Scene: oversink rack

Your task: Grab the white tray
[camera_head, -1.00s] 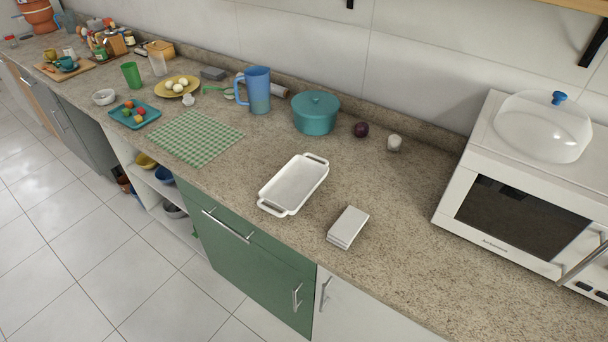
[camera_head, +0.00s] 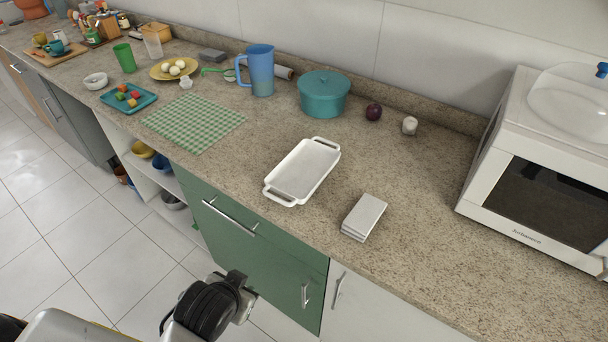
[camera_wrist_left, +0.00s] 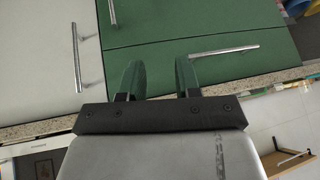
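The white tray (camera_head: 303,171) is a rectangular dish with a handle at each short end. It lies flat and empty on the speckled countertop, above the green cabinet front. My left arm comes into the head view at the bottom left, below and in front of the counter edge, apart from the tray. In the left wrist view my left gripper (camera_wrist_left: 158,78) has its two fingers spread with nothing between them. They face the green cabinet front; the tray is not in that view. My right gripper is not in view.
A white stacked block (camera_head: 363,217) lies to the right of the tray. A teal pot (camera_head: 323,95), a blue pitcher (camera_head: 261,72) and a checkered cloth (camera_head: 193,124) are behind and left. A microwave (camera_head: 545,165) stands at right. Drawer handles (camera_head: 229,217) stick out below the counter.

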